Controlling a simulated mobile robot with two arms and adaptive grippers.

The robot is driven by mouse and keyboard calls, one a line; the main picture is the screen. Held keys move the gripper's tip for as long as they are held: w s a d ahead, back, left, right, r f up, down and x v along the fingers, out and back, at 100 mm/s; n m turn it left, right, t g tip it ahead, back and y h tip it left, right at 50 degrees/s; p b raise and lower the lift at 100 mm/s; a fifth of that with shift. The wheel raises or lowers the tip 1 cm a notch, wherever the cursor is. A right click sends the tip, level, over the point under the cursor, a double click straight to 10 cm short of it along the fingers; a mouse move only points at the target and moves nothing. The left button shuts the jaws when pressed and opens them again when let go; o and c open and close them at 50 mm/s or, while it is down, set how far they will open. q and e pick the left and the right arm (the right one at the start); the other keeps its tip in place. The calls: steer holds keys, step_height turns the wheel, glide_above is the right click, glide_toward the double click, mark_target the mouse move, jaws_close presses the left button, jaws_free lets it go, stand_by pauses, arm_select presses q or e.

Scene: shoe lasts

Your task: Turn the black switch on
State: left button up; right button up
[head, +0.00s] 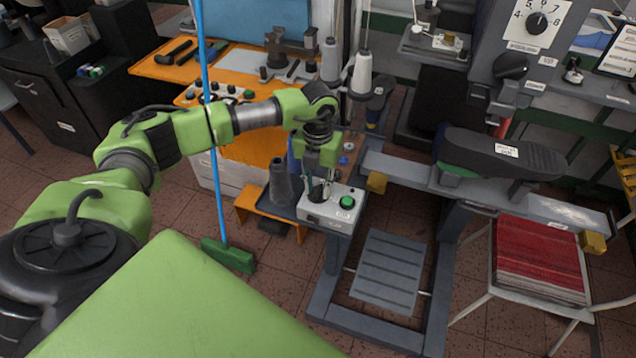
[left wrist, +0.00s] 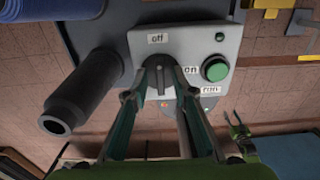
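The black switch (left wrist: 161,80) is a small dark knob on a light grey control box (left wrist: 137,45). Its bar seems to point toward the "off" label; an "on" label is to its right. My left gripper (left wrist: 163,68) is over the box, its two fingertips apart on either side of the switch. I cannot tell whether they touch it. In the head view, my left gripper (head: 318,188) points down at the box (head: 325,217) and largely hides the switch. A green button (left wrist: 215,68) is on the box beside the switch.
A dark grey cone-like post (left wrist: 80,92) stands close beside the box. Thread cones (head: 361,73) stand behind. A grey machine with a black shoe last (head: 490,152) is to the right.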

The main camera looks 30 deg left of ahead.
arm_select(q)
jaws_close()
steer(key=m+b, duration=0.3)
steer(key=shift+f+m+b, duration=0.2)
steer(key=shift+m+b, duration=0.2)
steer(key=m+b, duration=0.4)
steer(key=m, duration=0.1)
steer(key=shift+w, duration=0.1)
steer(key=m+b, duration=0.4)
steer(key=m, duration=0.1)
steer(key=shift+r+m, duration=0.1)
steer(key=shift+m, duration=0.3)
steer(key=shift+r+m+b, duration=0.1)
steer(key=shift+m+b, duration=0.65)
steer(key=shift+m, duration=0.85)
steer(key=shift+r, duration=0.1)
jaws_free()
